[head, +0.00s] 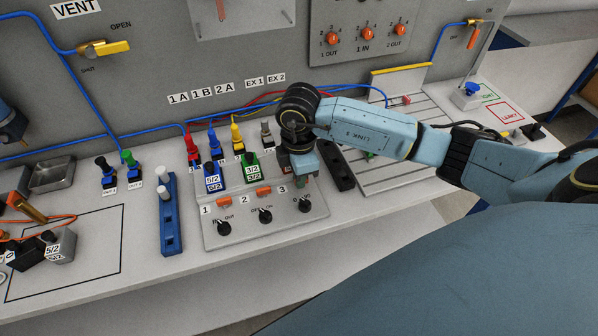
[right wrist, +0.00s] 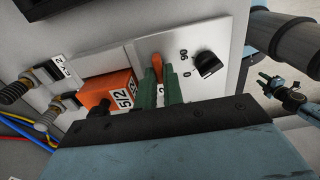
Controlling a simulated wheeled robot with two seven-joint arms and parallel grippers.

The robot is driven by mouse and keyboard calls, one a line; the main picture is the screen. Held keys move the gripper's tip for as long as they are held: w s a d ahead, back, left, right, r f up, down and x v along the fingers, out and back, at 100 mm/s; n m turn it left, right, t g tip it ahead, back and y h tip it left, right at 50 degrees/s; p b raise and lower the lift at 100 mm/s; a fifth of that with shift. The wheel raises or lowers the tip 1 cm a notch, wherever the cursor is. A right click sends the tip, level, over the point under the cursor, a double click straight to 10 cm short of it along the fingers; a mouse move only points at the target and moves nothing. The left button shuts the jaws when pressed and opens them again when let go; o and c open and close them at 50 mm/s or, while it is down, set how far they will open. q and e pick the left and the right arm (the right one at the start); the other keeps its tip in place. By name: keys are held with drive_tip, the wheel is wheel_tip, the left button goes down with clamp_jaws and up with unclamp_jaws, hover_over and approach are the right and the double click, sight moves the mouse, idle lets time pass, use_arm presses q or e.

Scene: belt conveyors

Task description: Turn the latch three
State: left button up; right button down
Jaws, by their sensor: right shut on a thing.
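The plate (head: 275,225) carries the numbers 1, 2 and 3 above black knobs. Orange latch one (head: 233,195) and latch two (head: 263,190) lie beside the numbers. In the right wrist view, orange latch three (right wrist: 156,63) stands up between the green fingers of my right gripper (right wrist: 158,88), which is shut on it. In the head view, my right gripper (head: 303,181) hides this latch. An orange valve block (right wrist: 108,93) marked 5/2 sits beside the latch. My left gripper (right wrist: 283,92) is small at the right wrist view's edge; its jaw state is unclear.
Red, blue, yellow and grey connectors with hoses stand behind the plate near the green 3/2 block (head: 251,167). A blue rack (head: 169,225) stands to the left. A black strip (head: 336,166) lies right of my gripper. A knob (right wrist: 207,66) marked 0 and 90 is near latch three.

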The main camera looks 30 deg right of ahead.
drive_tip(key=shift+w+r, duration=0.1)
idle(0.3)
drive_tip(key=c, duration=1.6)
unclamp_jaws()
drive_tip(key=shift+c, duration=0.2)
drive_tip(key=shift+o, duration=0.6)
drive_tip(key=shift+r, duration=0.1)
drive_tip(key=shift+w+r+p, duration=0.1)
drive_tip(key=shift+r+p, duration=0.65)
drive_tip(key=shift+r, duration=0.05)
drive_tip(key=r+p, duration=0.3)
drive_tip(key=r, duration=0.1)
drive_tip(key=r+p, duration=0.2)
drive_tip(key=shift+s+r+p, duration=0.1)
drive_tip(key=shift+s+p, duration=0.2)
